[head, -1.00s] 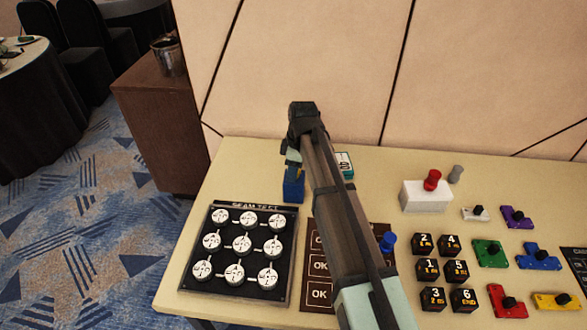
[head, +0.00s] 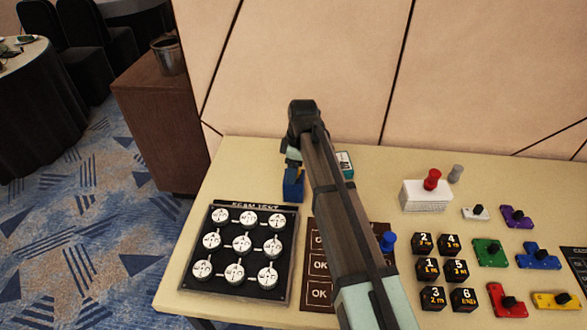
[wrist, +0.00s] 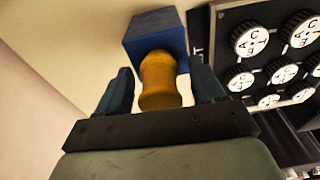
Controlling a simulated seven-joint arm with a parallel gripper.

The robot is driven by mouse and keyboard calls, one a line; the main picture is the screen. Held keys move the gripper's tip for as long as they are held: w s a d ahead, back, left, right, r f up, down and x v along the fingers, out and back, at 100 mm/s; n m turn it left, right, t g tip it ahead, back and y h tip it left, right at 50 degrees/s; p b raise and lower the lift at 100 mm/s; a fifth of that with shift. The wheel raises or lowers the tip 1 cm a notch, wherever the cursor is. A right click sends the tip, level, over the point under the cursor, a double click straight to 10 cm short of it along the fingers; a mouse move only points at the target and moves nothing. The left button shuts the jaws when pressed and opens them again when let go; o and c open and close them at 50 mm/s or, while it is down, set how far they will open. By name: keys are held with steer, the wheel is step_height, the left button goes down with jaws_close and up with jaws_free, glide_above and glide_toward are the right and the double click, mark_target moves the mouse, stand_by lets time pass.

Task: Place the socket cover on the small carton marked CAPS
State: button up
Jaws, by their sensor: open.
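A blue block (head: 293,188) with a yellow waisted knob, which looks like the socket cover, stands on the table behind the dial board. In the wrist view the blue block (wrist: 157,30) shows beyond its yellow knob (wrist: 160,78). My gripper (wrist: 163,88) is open, with one dark finger on each side of the knob and gaps visible. In the head view my gripper (head: 293,158) is right over the block and largely hidden by my arm. A small teal and white box (head: 345,160) is partly hidden behind my arm; its marking is unreadable, so I cannot tell if it is the CAPS carton.
A black dial board (head: 240,250) lies just in front of the block. A brown OK board (head: 318,267) lies partly under my arm. To the right are a white box (head: 426,196) with a red knob, numbered black cubes (head: 438,270) and coloured knobbed pieces (head: 490,253).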

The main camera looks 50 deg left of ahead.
steer(key=r, duration=0.7)
steer(key=w+d+r, duration=0.1)
steer(key=r, duration=0.3)
steer(key=shift+r, duration=0.35)
